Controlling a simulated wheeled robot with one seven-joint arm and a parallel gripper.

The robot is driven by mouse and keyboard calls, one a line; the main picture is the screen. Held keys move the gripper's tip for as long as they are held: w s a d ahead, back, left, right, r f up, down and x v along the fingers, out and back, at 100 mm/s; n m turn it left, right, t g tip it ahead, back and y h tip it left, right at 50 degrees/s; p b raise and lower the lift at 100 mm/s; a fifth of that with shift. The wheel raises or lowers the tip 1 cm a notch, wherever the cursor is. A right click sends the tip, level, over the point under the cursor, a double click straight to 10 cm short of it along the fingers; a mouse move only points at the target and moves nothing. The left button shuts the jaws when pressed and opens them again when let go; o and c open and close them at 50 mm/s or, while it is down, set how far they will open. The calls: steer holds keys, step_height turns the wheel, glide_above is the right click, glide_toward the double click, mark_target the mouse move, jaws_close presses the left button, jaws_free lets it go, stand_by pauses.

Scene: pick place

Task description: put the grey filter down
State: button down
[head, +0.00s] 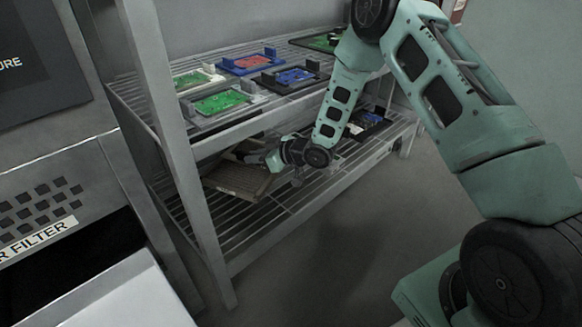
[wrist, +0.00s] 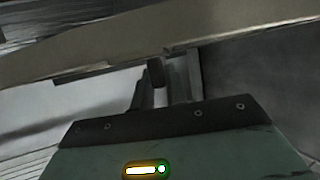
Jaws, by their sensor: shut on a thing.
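The grey filter (head: 236,180) is a flat, brownish-grey panel at the lower shelf's left part in the head view. My gripper (head: 272,160) reaches in at its right side and is shut on it. In the wrist view the filter's long edge (wrist: 120,62) crosses the top of the picture, slightly tilted, and my gripper's fingers (wrist: 168,80) meet it near the middle. I cannot tell whether the filter touches the shelf slats. Its far part is partly hidden under the upper shelf.
The lower shelf (head: 290,200) has bare slats in front and right of the filter. A dark tray with blue parts (head: 370,120) stands at its right end. The upper shelf (head: 240,130) holds several board trays above. A metal post (head: 178,130) stands left.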

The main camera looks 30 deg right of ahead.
step_height(320, 180, down, 10)
steer(key=b, duration=0.5)
steer(key=shift+r+b, duration=0.2)
steer(key=shift+b, duration=0.1)
steer(key=shift+r, duration=0.15)
steer(key=c, duration=1.4)
jaws_free()
steer(key=shift+f, duration=0.2)
